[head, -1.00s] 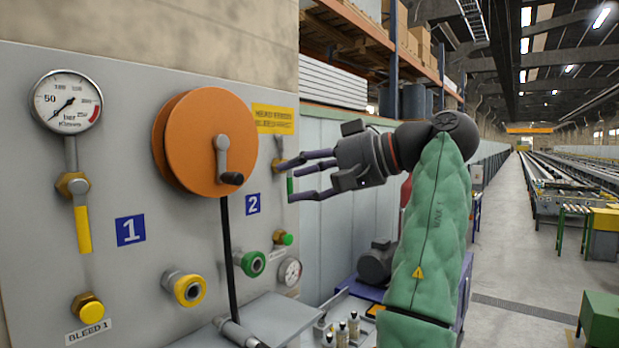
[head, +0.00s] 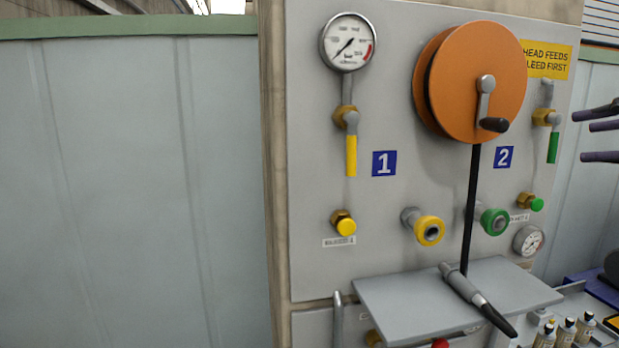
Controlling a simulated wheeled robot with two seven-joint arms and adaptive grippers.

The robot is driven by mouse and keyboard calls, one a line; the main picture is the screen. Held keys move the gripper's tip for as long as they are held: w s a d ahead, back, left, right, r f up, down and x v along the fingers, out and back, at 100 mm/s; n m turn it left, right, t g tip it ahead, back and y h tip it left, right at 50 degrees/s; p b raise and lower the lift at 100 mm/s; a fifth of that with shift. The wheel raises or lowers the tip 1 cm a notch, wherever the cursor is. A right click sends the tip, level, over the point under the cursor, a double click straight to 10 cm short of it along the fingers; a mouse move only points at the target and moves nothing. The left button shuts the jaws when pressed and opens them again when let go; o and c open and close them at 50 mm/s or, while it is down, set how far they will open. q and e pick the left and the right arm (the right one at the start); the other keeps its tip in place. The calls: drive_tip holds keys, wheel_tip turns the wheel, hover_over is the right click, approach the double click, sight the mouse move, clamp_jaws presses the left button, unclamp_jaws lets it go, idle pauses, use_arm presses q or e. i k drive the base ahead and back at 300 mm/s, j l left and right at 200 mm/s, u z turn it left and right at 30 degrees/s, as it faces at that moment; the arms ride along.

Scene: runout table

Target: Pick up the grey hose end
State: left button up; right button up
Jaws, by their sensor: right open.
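The grey hose end (head: 461,284) lies slantwise on a grey shelf (head: 400,300) below the panel, with a black length (head: 499,322) running from its lower end over the shelf's front edge. A black hose (head: 471,210) hangs from the orange reel (head: 499,80) down to the shelf by the hose end; how they join is not clear. My right gripper (head: 590,130) shows only as dark, spread fingers at the right edge, open and empty. It is above and well to the right of the hose end. My left gripper is out of view.
The panel (head: 310,200) carries a gauge (head: 348,42), a yellow lever (head: 351,155), a green lever (head: 553,147), a yellow coupling (head: 429,230) and a green coupling (head: 494,221). Small bottles (head: 565,332) stand right of the shelf. A blank wall fills the left.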

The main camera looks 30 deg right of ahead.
sight(470, 293)
drive_tip(key=k, duration=1.5)
